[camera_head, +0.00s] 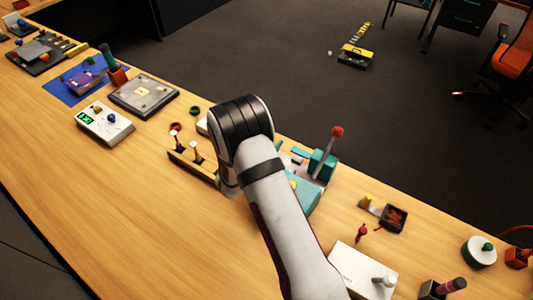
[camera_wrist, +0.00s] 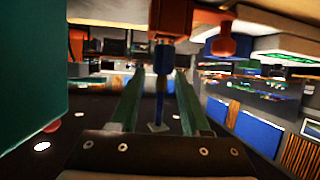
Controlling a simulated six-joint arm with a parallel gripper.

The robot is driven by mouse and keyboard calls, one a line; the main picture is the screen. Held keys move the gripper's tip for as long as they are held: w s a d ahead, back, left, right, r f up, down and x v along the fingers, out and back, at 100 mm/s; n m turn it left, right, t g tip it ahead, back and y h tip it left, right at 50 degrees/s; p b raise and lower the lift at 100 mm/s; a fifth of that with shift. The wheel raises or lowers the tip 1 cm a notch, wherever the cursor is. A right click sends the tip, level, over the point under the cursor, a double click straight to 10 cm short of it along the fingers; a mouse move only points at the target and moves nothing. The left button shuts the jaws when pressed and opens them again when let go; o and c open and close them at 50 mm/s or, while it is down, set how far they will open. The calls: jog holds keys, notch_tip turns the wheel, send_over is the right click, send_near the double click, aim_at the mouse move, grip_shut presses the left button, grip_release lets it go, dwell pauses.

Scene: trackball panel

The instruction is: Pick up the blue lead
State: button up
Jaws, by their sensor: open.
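A blue, rod-like piece (camera_wrist: 161,60), which looks like the blue lead, shows in the wrist view. In the head view my arm covers the middle of the bench, and I cannot make out the gripper or the blue lead there.
A large teal surface (camera_wrist: 30,60) stands close at the left in the wrist view. On the wooden bench (camera_head: 150,215), a teal device with a red-topped lever (camera_head: 326,150) is right of my arm. A wooden holder (camera_head: 190,165) is left of it. The near left bench is clear.

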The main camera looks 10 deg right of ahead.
jog(key=shift+w, duration=0.1)
grip_shut()
dwell(0.4)
